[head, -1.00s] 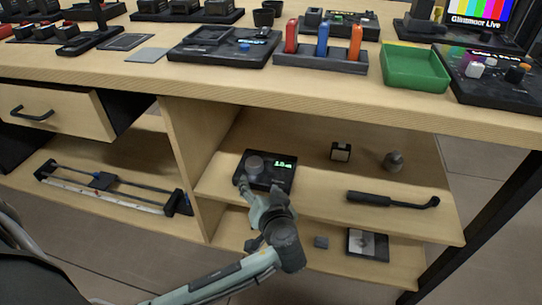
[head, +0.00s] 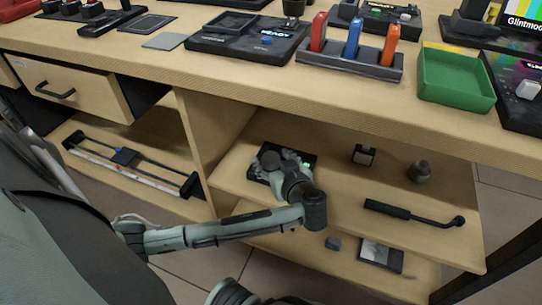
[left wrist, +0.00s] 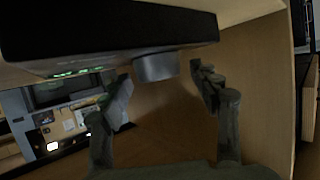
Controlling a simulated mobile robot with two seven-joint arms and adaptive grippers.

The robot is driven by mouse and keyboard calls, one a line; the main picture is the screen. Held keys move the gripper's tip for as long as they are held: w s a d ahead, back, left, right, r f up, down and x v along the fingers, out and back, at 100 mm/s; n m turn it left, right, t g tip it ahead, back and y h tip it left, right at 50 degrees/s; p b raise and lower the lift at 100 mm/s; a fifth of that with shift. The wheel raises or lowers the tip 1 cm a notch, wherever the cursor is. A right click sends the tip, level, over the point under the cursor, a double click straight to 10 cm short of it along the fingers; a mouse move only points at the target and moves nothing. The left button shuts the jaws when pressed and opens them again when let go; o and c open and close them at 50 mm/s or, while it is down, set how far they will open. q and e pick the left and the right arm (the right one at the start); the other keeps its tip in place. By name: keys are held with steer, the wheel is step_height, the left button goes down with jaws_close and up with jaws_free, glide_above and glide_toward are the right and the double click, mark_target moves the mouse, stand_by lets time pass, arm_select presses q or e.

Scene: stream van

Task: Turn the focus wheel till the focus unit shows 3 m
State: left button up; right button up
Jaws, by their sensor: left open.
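The focus unit (head: 290,129) is a black box on the upper shelf under the counter, partly hidden by my left gripper in the head view. Its grey focus wheel (head: 270,160) shows beside the gripper, and a sliver of its green display (head: 305,164) shows; the reading is covered. In the left wrist view the unit (left wrist: 110,30) fills the top, with the wheel (left wrist: 156,67) sticking out and green digits seen too edge-on to read. My left gripper (left wrist: 163,82) is open, its fingers on either side of the wheel, seemingly not touching it. My right gripper is not seen.
On the same shelf are a small dark block (head: 364,154), a grey knob-like piece (head: 419,171) and a black handled tool (head: 412,214). An upright wooden divider (head: 205,140) stands left of the unit. The counter edge (head: 330,109) overhangs the shelf.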

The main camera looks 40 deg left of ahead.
arm_select(q)
steer(key=shift+x, duration=0.8)
